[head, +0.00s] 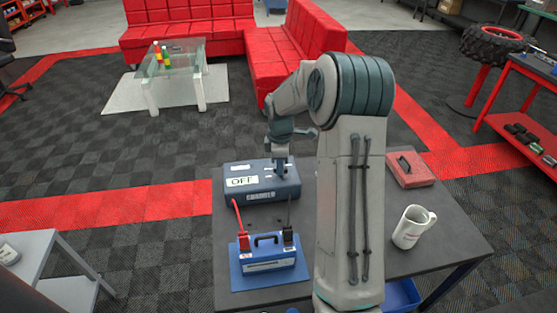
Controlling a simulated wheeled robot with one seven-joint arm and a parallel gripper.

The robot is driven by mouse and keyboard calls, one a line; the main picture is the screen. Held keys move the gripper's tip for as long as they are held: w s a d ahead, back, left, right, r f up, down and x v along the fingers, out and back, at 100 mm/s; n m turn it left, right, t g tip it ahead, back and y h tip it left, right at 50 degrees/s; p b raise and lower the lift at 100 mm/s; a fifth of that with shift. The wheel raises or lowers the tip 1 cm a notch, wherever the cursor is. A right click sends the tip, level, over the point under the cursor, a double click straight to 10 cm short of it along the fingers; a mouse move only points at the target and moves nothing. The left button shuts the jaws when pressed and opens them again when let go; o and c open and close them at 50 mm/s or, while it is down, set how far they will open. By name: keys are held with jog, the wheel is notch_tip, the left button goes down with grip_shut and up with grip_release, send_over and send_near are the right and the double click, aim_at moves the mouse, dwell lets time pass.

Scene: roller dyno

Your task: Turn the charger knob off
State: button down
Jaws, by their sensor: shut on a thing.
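The charger (262,195), a dark blue-grey box, stands near the far left edge of the dark table. A white label (241,182) reading "OFF" is on the left of its face. My gripper (281,176) reaches down to the right part of the charger, at its knob. It is shut there on the knob, which the fingers mostly hide, so I cannot tell its turned angle.
A blue battery (268,267) with a red clamp (243,241) and a black clamp (288,236) stands in front of the charger. A white mug (411,228) and a red case (410,170) are on the table (450,238) to the right. My arm covers the middle.

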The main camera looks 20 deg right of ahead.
jog(key=shift+d+n, duration=0.3)
jog(key=shift+n, duration=0.8)
jog(key=c, duration=1.4)
grip_release()
jog(key=shift+d, duration=0.15)
jog(key=shift+c, duration=0.2)
jog(key=shift+w+f, duration=0.1)
jog(key=shift+w, duration=0.1)
jog(key=shift+a+r, duration=0.2)
jog(key=shift+r, duration=0.05)
notch_tip(320, 180, up, 13)
jog(key=shift+d, duration=0.35)
jog(key=shift+w, duration=0.1)
